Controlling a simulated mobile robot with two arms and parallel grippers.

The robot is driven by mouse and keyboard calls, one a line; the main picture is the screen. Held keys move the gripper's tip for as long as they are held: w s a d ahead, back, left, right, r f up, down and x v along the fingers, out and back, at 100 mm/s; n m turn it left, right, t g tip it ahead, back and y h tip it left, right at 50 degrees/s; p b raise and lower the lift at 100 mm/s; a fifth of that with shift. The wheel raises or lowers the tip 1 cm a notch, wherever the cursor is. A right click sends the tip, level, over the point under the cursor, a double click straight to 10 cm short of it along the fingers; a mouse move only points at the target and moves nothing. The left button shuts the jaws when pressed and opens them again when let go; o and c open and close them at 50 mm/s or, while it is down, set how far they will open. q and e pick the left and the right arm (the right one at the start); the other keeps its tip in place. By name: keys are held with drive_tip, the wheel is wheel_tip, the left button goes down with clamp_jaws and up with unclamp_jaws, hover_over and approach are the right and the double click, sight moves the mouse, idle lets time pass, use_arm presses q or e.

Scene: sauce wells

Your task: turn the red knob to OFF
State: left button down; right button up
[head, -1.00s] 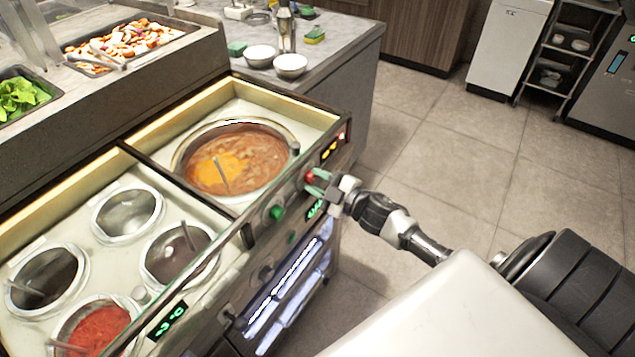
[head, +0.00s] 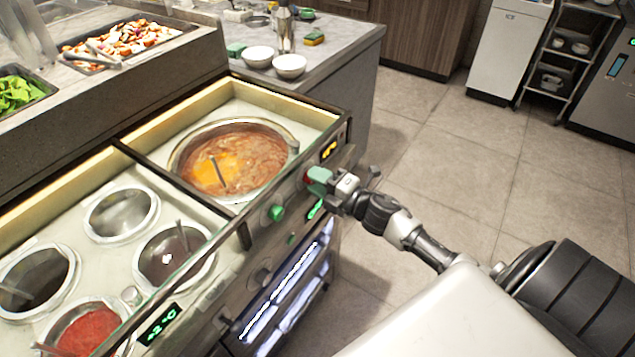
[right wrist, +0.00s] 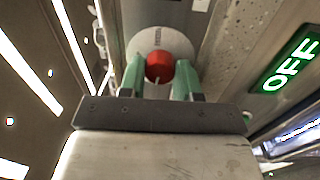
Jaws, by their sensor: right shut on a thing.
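The red knob (head: 308,179) is on the front panel of the counter, below the large well. A lit green OFF sign (right wrist: 291,66) is to the right of the knob there. The sign (head: 315,209) shows small below the gripper in the head view. My left gripper is not in view.
A green knob (head: 276,213) is left of the gripper on the same panel. A small display (head: 330,150) glows yellow above. The large well (head: 185,157) holds brown-orange sauce and a ladle. Open floor (head: 470,165) lies to the right.

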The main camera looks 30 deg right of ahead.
idle(0.4)
drive_tip(key=o, duration=0.9)
drive_tip(key=shift+o, duration=0.2)
drive_tip(key=b+v, duration=0.1)
drive_tip(key=v, duration=0.9)
drive_tip(key=shift+s, duration=0.4)
drive_tip(key=shift+d+f, duration=0.1)
drive_tip(key=shift+d, duration=0.05)
